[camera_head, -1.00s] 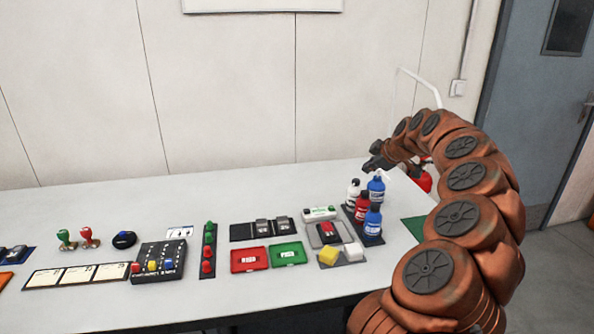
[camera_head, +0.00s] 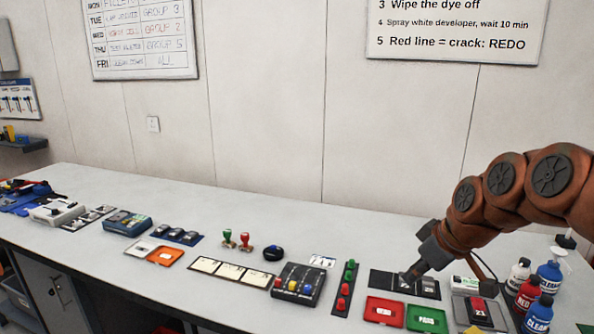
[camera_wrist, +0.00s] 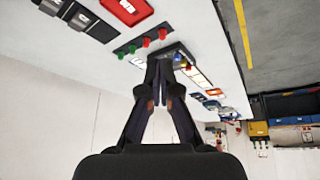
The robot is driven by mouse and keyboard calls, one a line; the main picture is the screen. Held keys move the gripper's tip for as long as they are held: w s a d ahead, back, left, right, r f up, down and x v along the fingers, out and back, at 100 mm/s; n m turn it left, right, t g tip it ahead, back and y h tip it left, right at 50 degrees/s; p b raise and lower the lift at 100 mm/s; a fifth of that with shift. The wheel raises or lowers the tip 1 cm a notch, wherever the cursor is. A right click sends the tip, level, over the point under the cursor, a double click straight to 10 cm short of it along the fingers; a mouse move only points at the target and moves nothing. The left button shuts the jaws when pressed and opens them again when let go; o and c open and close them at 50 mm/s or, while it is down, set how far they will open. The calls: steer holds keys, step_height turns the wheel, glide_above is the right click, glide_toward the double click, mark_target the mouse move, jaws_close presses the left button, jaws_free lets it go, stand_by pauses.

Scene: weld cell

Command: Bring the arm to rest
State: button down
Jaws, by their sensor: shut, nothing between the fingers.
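My gripper (camera_head: 410,277) is at the right of the head view, at the end of my orange-brown arm. It appears over the black slotted holder (camera_head: 428,289) behind the red and green trays; whether it touches the holder I cannot tell. In the wrist view my gripper (camera_wrist: 165,63) has its dark fingers together, with nothing seen between them. Beyond the fingertips in that view is the black box with coloured knobs (camera_wrist: 178,54).
Dye bottles, including a red one (camera_head: 527,294), stand at the right below my arm. The red tray (camera_head: 384,311) and green tray (camera_head: 427,319) lie in front of my gripper. Stamps (camera_head: 245,241) stand left of it. The table's back strip (camera_head: 290,215) is clear.

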steer(key=s+a+f+m+g+h, duration=0.1)
steer(key=s+f+m+g, duration=0.1)
steer(key=s, duration=0.7)
steer(key=s+a+f+m+g+h, duration=0.1)
steer(key=s+f, duration=0.4)
steer(key=s, duration=0.5)
steer(key=s+a+f+m+g+h, duration=0.1)
steer(key=s+a+f+m+g, duration=0.2)
steer(key=s, duration=0.7)
steer(key=shift+f+m+p, duration=0.4)
steer(key=shift+f+m, duration=0.1)
steer(key=shift+m, duration=0.2)
